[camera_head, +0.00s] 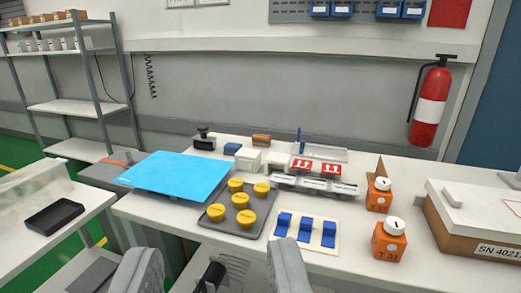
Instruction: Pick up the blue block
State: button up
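Several blue blocks stand in a row on a cream tray (292,240) at the front of the white table: a left one (283,222), a middle one (305,226) and a right one (328,234). A small dark blue block (231,149) lies farther back, beside white boxes. I cannot tell which one the task names. My gripper (214,250) shows at the bottom edge as two grey fingers spread wide apart, with nothing held between them. It is open, nearer to me than the tray, and its right finger is just below the tray in the picture.
Orange bottles (389,240) and a box (470,220) stand at right. Red-labelled items (317,165) are behind. A fire extinguisher (430,105) hangs on the wall.

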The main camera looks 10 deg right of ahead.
aim_at(230, 149)
jog(key=i+j+z, duration=0.15)
jog(key=i+j, duration=0.35)
jog(key=i+j+z, duration=0.15)
jog(key=i+j, duration=0.35)
jog(key=i+j+z, duration=0.1)
jog(key=i+j, duration=0.35)
jog(key=j, duration=0.25)
